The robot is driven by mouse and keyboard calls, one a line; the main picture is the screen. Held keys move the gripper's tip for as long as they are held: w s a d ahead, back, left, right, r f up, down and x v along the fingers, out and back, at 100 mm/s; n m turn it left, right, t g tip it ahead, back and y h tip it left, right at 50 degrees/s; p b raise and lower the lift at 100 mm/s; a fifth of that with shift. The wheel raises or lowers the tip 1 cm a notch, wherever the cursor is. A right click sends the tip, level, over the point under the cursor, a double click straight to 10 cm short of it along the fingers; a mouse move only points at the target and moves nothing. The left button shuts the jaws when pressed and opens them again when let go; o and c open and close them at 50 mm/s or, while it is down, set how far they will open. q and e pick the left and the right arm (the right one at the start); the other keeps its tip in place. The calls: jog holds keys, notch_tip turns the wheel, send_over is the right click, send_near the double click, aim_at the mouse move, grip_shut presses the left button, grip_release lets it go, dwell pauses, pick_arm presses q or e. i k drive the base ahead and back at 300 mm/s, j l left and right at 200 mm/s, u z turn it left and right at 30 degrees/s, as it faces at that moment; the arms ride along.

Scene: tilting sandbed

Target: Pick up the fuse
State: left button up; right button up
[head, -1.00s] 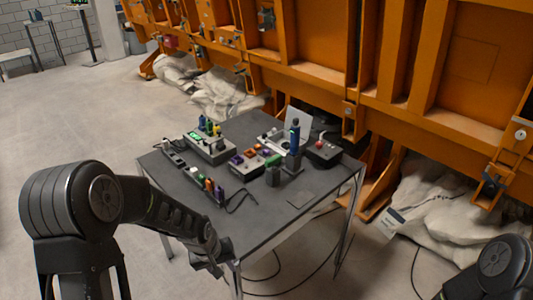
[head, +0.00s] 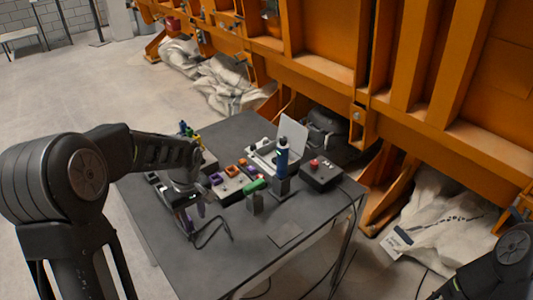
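I cannot tell for certain which small part is the fuse. A grey block (head: 230,190) on the dark table (head: 262,255) bears purple and orange square pieces. My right gripper is out of view; only part of my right arm shows at the lower right.
A blue upright tool (head: 282,157) stands in a dark holder right of the grey block. A box with a red button (head: 319,174) is near the right edge. Orange steel framing (head: 320,70) rises behind the table.

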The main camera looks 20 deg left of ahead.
aim_at(251, 169)
jog(key=i+l, duration=0.15)
jog(key=i, duration=0.35)
jog(key=i+l, duration=0.15)
jog(key=i, duration=0.4)
